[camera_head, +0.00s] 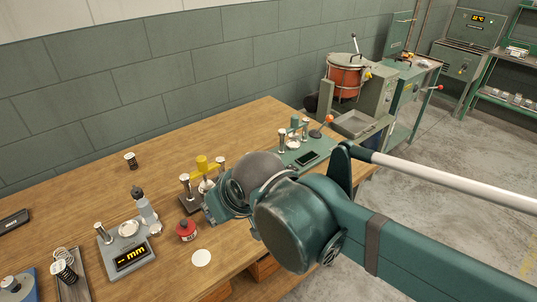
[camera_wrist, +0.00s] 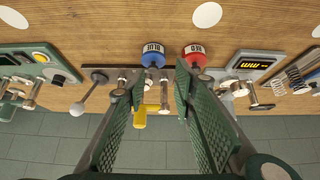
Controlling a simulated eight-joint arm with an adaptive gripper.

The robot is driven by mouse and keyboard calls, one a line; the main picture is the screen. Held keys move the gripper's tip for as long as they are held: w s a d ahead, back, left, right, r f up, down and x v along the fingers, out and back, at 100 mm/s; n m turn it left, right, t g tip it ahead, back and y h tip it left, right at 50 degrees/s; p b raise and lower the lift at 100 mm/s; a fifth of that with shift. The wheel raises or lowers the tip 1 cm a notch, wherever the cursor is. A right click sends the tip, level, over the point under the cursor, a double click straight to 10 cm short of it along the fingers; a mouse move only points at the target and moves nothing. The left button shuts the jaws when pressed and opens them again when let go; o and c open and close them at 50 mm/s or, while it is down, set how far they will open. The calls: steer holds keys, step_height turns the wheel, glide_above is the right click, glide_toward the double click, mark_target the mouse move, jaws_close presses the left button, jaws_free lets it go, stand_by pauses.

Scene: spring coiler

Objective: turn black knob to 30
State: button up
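A small round black knob (camera_wrist: 58,79) shows on the green device (camera_wrist: 45,66) at the left of the wrist view. No number or pointer setting on it can be read. The device also has a yellow button and a dark display. In the head view a green device (camera_head: 286,158) with a dark display stands at the right part of the bench; I cannot make out the knob there. My gripper (camera_wrist: 160,84) is open and empty, its two fingers apart. It is to one side of the knob, over the bench near the yellow-handled device (camera_head: 203,165), not touching the knob.
A red bottle (camera_wrist: 194,55) and a blue bottle (camera_wrist: 153,54) stand beyond the fingertips. A lever with a grey ball (camera_wrist: 77,108) stands between gripper and green device. The mm gauge (camera_head: 131,258) and loose springs are on the other side. The bench front is fairly clear.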

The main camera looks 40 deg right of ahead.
steer(key=w+d+r+g+p, duration=0.3)
steer(key=w+d+r+p, duration=0.6)
steer(key=w+d+r, duration=0.1)
steer(key=w+d+g+p, duration=0.2)
steer(key=w+d+p, duration=0.4)
steer(key=d, duration=0.3)
steer(key=w+d+f+g+p, duration=0.1)
steer(key=w+d+f+p, duration=0.15)
steer(key=d, duration=0.35)
steer(key=w+d+f+g+p, duration=0.1)
steer(key=d+f+p, duration=0.25)
steer(key=d, duration=0.35)
steer(key=f, duration=0.5)
steer(key=shift+s+a+p, duration=0.15)
steer(key=shift+a+p, duration=0.05)
steer(key=shift+p, duration=0.15)
steer(key=shift+f, duration=0.35)
steer(key=shift+f, duration=3.9)
